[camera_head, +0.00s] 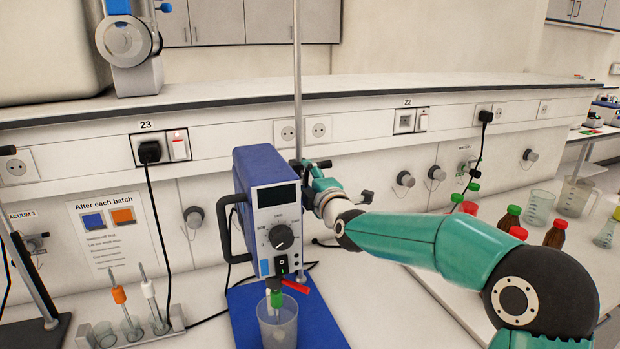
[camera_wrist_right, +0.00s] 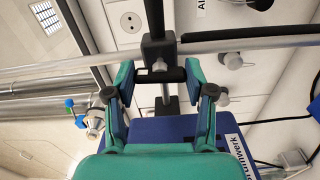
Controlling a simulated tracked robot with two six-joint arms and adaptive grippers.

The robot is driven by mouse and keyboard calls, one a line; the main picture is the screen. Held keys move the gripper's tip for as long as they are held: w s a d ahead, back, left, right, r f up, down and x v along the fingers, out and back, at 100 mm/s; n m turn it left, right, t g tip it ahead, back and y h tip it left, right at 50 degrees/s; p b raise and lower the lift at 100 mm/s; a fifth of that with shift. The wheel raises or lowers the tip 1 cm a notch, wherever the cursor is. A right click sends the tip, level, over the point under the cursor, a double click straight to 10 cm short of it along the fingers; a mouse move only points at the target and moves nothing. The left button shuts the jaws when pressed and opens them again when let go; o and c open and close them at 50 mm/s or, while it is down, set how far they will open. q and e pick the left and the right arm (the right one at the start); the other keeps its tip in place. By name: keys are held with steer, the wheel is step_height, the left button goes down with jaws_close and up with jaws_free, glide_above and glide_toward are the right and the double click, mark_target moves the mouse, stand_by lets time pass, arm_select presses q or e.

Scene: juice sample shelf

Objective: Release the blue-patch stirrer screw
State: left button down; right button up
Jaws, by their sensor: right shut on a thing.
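The blue stirrer (camera_head: 262,165) hangs on a metal stand rod (camera_head: 297,80). Its front has a dial, a switch and a small blue patch (camera_head: 264,268). My right gripper (camera_head: 312,178) reaches in from the right behind the stirrer, at the clamp on the rod. In the right wrist view, its two fingers stand on either side of a black screw with a crossbar (camera_wrist_right: 160,75), and are shut on it. A black clamp block (camera_wrist_right: 158,50) sits just beyond it. In the head view, the gripper and arm largely hide the screw. My left gripper is not in view.
A beaker (camera_head: 278,328) stands under the stirrer on the blue base plate (camera_head: 244,318). A rack (camera_head: 160,330) with probes is at the left. Red-capped bottles (camera_head: 555,233) and an empty beaker (camera_head: 539,207) stand at the right. A power cable (camera_head: 160,220) hangs down the wall.

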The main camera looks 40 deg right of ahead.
steer(key=shift+a+f+n, duration=0.15)
steer(key=shift+f+n, duration=0.15)
steer(key=shift+n, duration=0.3)
steer(key=o, duration=1.2)
steer(key=shift+r, duration=0.1)
steer(key=shift+c, duration=0.2)
steer(key=shift+s+r, duration=0.1)
steer(key=shift+s, duration=0.2)
steer(key=v, duration=1.1)
steer(key=shift+s, duration=0.15)
